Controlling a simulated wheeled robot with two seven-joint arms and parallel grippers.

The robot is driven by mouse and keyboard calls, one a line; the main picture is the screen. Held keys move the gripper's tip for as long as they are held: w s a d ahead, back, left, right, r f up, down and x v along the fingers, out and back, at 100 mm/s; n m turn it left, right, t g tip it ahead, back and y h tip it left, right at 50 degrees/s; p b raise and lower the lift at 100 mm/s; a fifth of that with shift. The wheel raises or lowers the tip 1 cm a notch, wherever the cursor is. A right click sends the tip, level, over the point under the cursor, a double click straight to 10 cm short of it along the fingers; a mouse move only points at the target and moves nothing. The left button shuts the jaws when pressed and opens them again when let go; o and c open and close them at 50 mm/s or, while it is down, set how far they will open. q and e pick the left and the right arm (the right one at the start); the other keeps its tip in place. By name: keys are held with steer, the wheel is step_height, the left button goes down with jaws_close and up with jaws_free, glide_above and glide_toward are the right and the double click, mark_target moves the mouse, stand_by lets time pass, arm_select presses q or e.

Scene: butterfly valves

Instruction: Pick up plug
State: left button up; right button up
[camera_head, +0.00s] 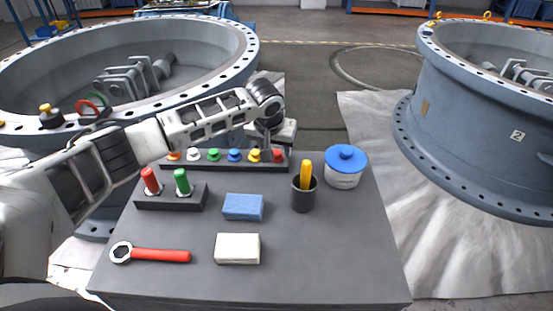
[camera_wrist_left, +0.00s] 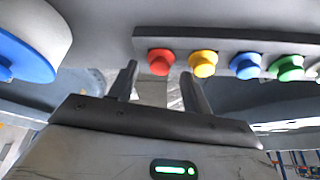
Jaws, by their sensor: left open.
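Several coloured plugs stand in a row on a dark rack (camera_head: 222,167) at the back of the grey table. From the right they are a red plug (camera_head: 278,155), a yellow plug (camera_head: 254,155), a blue plug (camera_head: 234,155), a green plug (camera_head: 213,155), a white plug (camera_head: 194,154) and an orange-red one partly behind my arm. My left gripper (camera_head: 268,146) is over the rack's right end, by the red and yellow plugs. In the left wrist view, my open left gripper (camera_wrist_left: 160,70) has its fingertips either side of the red plug (camera_wrist_left: 160,62). Contact cannot be told.
A blue-lidded tub (camera_head: 344,170) and a dark cup with a yellow marker (camera_head: 304,190) stand right of the rack. A holder with red and green pieces (camera_head: 170,195), a blue block (camera_head: 243,207), a white block (camera_head: 237,249) and a red-handled wrench (camera_head: 150,254) lie nearer.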

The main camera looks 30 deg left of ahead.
arm_select(q)
steer(key=shift+x, duration=0.85)
steer(key=c, duration=0.9)
steer(key=shift+o, duration=0.2)
steer(key=shift+r, duration=0.1)
